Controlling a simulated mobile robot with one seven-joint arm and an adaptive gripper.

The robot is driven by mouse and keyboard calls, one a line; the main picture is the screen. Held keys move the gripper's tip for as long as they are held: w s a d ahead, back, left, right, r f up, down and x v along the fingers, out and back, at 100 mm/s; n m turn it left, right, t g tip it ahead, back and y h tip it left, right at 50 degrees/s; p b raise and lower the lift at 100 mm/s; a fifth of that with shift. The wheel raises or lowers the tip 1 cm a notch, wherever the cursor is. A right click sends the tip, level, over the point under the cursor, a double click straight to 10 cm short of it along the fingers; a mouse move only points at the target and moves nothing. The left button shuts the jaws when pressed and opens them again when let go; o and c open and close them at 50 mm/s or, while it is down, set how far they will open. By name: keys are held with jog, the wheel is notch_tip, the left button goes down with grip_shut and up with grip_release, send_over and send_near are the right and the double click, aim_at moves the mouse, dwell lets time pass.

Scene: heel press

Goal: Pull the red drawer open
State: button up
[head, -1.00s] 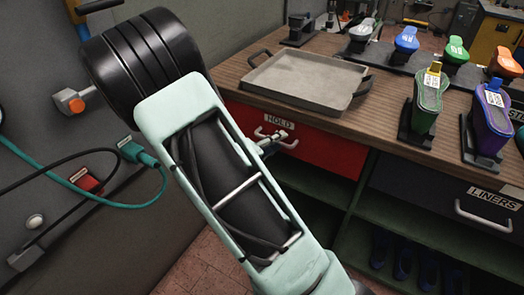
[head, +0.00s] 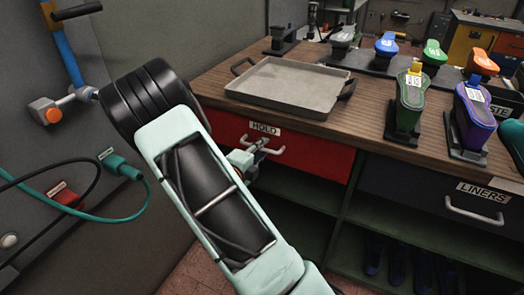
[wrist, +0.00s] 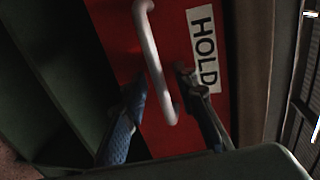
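The red drawer (head: 318,157) is under the left part of the bench top, with a white HOLD label (head: 264,128). Its front looks flush with the bench, so it looks shut. Its pale bar handle (head: 277,150) is partly hidden by my gripper (head: 253,154) in the head view. In the wrist view the handle (wrist: 153,57) runs between the two fingers of my gripper (wrist: 160,84). The fingers are apart, one on each side of the bar, with a gap showing on the label side. Contact with the bar is unclear.
A grey tray (head: 285,85) lies on the bench (head: 365,118) above the drawer. Heel-shaped pieces on stands are further right. A dark LINERS drawer (head: 420,190) is at the right, with open green shelves (head: 300,188) below. A grey panel with cables is at the left.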

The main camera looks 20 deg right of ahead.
jog(key=shift+w+d, duration=0.1)
jog(key=shift+d, duration=0.1)
jog(key=shift+c, duration=0.3)
grip_shut()
jog(key=shift+a, duration=0.1)
jog(key=f+p+v, duration=0.3)
jog(key=p+v, duration=0.1)
jog(key=v, duration=1)
jog(key=a+f+p+v, duration=0.1)
jog(key=f+p+v, duration=0.2)
jog(key=v, duration=1.1)
jog(key=shift+s+p, duration=0.35)
jog(key=shift+p, duration=0.75)
jog(key=shift+o, duration=0.3)
grip_release()
